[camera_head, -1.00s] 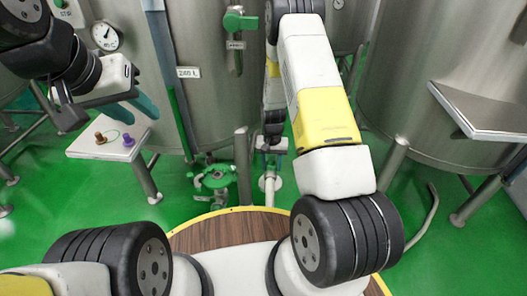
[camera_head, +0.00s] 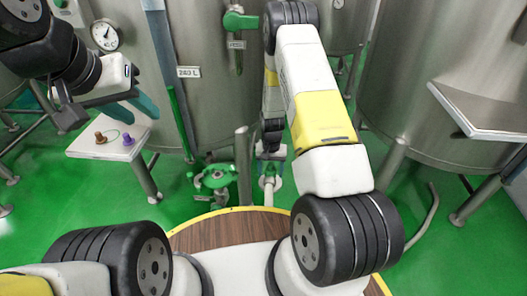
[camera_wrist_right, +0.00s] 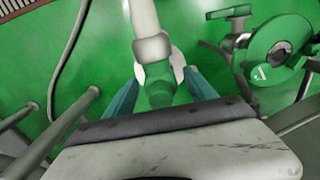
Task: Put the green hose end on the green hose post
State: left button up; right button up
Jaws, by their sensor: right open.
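A green hose end (camera_wrist_right: 158,90) with a grey collar and pale hose (camera_wrist_right: 144,16) lies between the teal fingers of my right gripper (camera_wrist_right: 161,98) in the right wrist view. The fingers stand apart on either side of it, with no clear contact. In the head view the right gripper (camera_head: 270,150) is low in front of the tank, partly hidden by my arm, above a white pipe-like part (camera_head: 270,183). I cannot single out the green hose post with certainty. My left gripper (camera_head: 136,106) is above the small left shelf; its finger gap is unclear.
A green valve fitting (camera_head: 213,179) stands on the floor left of the right gripper. The left shelf (camera_head: 84,150) holds brown and purple small parts. A grey shelf (camera_head: 490,112) juts out at right. Steel tanks and legs crowd the back.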

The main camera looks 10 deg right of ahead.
notch_tip(320, 180, up, 12)
notch_tip(320, 180, up, 12)
jog(key=t, duration=0.1)
send_over(269, 174)
jog(key=s+r+n+t+y, duration=0.1)
jog(key=s+r, duration=0.2)
jog(key=r, duration=0.3)
jog(key=s+r+t+y, duration=0.1)
jog(key=s+r, duration=0.2)
jog(key=r, duration=0.4)
jog(key=s+r+n+t, duration=0.1)
jog(key=s+r, duration=0.4)
jog(key=s, duration=0.3)
jog(key=s+a+r+n+t, duration=0.1)
jog(key=s+r+t, duration=0.1)
jog(key=s+r, duration=0.3)
jog(key=s, duration=0.3)
jog(key=shift+s+r+n, duration=0.25)
jog(key=shift+r+n, duration=0.15)
